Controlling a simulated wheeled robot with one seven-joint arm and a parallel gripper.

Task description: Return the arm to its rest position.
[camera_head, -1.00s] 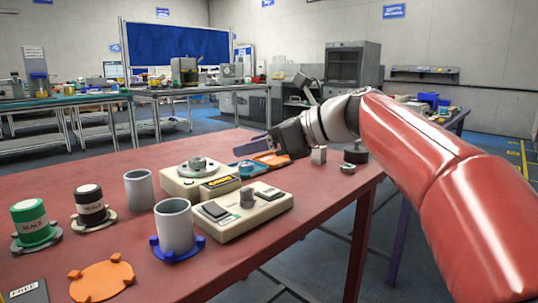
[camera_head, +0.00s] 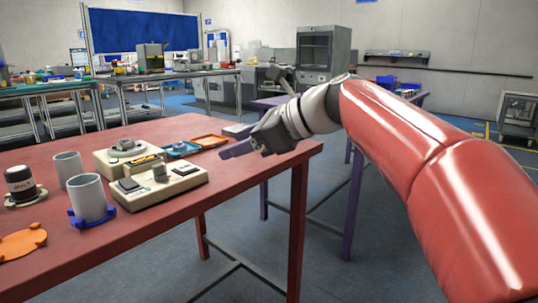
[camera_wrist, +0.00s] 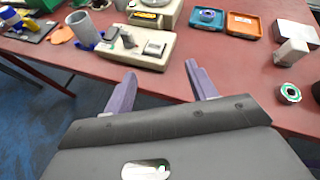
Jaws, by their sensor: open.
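My gripper (camera_wrist: 161,88) shows in the wrist view with its two purple fingers spread apart and nothing between them. In the head view, my gripper (camera_head: 235,150) is at the right end of the red table (camera_head: 225,195), at the end of my red arm. In the wrist view the fingertips point toward the table's front edge, with floor visible below the left finger. Whether the fingers touch the table cannot be told.
On the table are a beige device (camera_head: 160,185), a second beige device (camera_head: 125,152), a grey cup in a blue holder (camera_head: 88,198), another grey cup (camera_head: 68,168), a black container (camera_head: 21,183), a teal tray (camera_head: 181,150) and an orange tray (camera_head: 209,141). Floor is open in front.

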